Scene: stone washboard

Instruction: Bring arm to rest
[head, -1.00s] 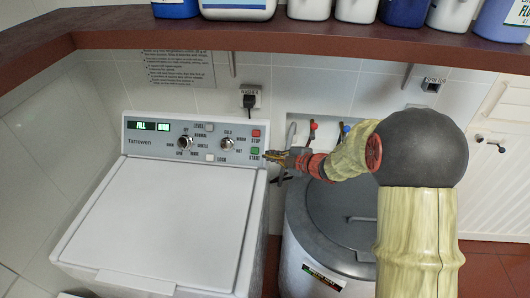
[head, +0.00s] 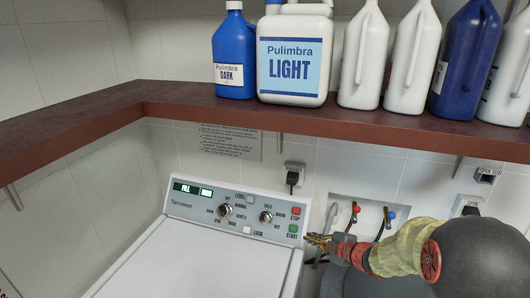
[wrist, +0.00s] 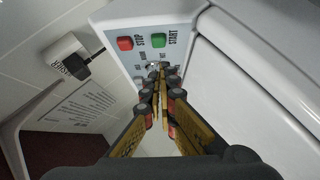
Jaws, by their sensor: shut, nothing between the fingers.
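My gripper (head: 309,239) is at the right end of the washing machine's control panel (head: 235,215), close to the green START button (head: 292,229). The red STOP button (head: 295,211) is just above it. In the wrist view my gripper (wrist: 160,72) has its fingers together with nothing between them, in front of the panel. There the red STOP button (wrist: 125,43) and green START button (wrist: 158,40) show beyond the fingertips. Whether the fingertips touch the panel I cannot tell. The lit display (head: 192,189) reads FILL on its left part.
A red-brown shelf (head: 290,118) runs above the machine, holding a blue bottle (head: 235,55), a white LIGHT container (head: 293,88) and several other bottles. A plug in an outlet (head: 294,172) and taps (head: 357,209) are on the wall near my arm.

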